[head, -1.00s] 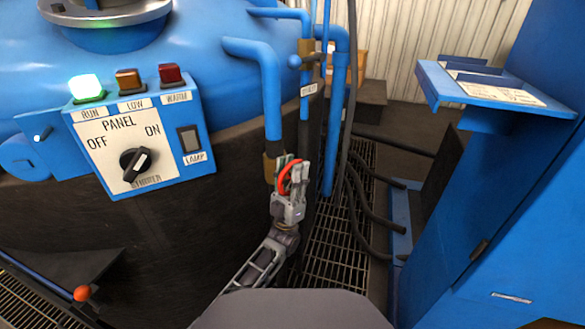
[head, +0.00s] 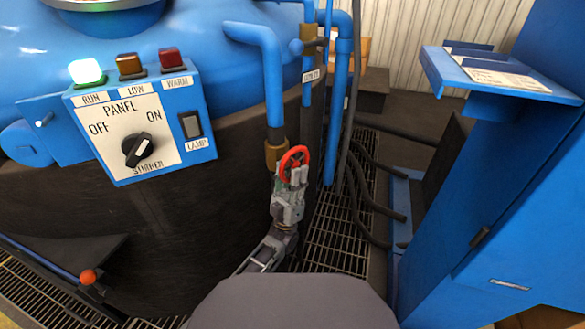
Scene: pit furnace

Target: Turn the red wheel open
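The red wheel (head: 294,155) is a small spoked handwheel on a brass valve body (head: 275,154), at the lower end of a blue pipe (head: 268,75) in the head view. My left gripper (head: 292,176) is just below the wheel, its fingers pointing up at the wheel's lower rim. The fingers overlap the lower part of the rim, and I cannot tell whether they touch it or are closed on it. The upper part of the wheel is in plain sight. My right gripper does not show.
A panel box (head: 138,132) with a dial and lamps is on the blue tank at the left. A blue cabinet (head: 520,200) with a shelf (head: 490,77) stands at the right. Black hoses (head: 370,190) run over the floor grating (head: 325,245). An orange knob (head: 88,276) is at lower left.

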